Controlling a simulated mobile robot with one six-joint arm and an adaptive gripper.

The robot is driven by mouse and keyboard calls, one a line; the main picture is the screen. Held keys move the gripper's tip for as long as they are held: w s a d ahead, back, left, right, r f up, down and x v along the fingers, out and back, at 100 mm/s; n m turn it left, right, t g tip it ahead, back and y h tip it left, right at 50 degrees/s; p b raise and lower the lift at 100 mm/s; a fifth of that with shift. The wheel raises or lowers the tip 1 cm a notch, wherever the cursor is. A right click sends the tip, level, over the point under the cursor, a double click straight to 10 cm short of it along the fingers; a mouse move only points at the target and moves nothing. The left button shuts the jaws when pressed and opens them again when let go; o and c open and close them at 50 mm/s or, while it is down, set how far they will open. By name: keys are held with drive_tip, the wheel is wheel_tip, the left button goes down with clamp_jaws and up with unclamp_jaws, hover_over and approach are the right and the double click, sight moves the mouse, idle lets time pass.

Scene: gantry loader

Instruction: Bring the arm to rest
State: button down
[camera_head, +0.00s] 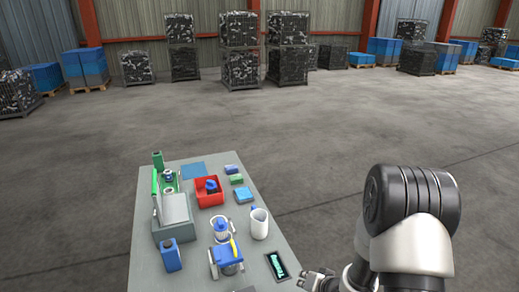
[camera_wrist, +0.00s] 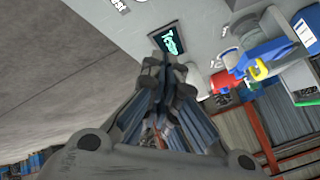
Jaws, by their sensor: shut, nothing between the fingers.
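My gripper (camera_head: 318,280) is at the lower right in the head view, beside the right edge of the grey table (camera_head: 287,240) and apart from the things on it. In the wrist view my gripper (camera_wrist: 168,72) is shut with its fingertips together and nothing between them. My arm is bent at the right of the head view.
On the table are a red bin (camera_head: 209,199) with a blue thing in it, a white mug (camera_head: 259,224), a blue stand (camera_head: 226,256), a blue bottle (camera_head: 171,256) and a grey box (camera_head: 175,228). Wire crates (camera_head: 240,68) stand far back. The floor (camera_head: 330,150) between is clear.

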drive_tip(key=s+d+r+n+g+h, duration=0.1)
drive_tip(key=s+d+r+h, duration=0.15)
drive_tip(key=r, duration=0.75)
drive_tip(key=s+d+r+n+h, duration=0.15)
drive_tip(key=s+r, duration=0.25)
drive_tip(key=r, duration=0.7)
drive_tip(key=s+a+r+g, duration=0.1)
drive_tip(key=s+a+r, duration=0.1)
drive_tip(key=s, duration=0.5)
drive_tip(key=s+a+r+n, duration=0.1)
drive_tip(key=s+r, duration=0.3)
drive_tip(key=s, duration=0.3)
drive_tip(key=s+a+r+g, duration=0.1)
drive_tip(key=s+a+r, duration=0.1)
drive_tip(key=s, duration=0.6)
drive_tip(key=shift+a+r+g+y, duration=0.3)
drive_tip(key=shift+a+r+y, duration=0.1)
drive_tip(key=shift+r, duration=0.25)
drive_tip(key=shift+w+n, duration=0.1)
drive_tip(key=shift+n, duration=0.15)
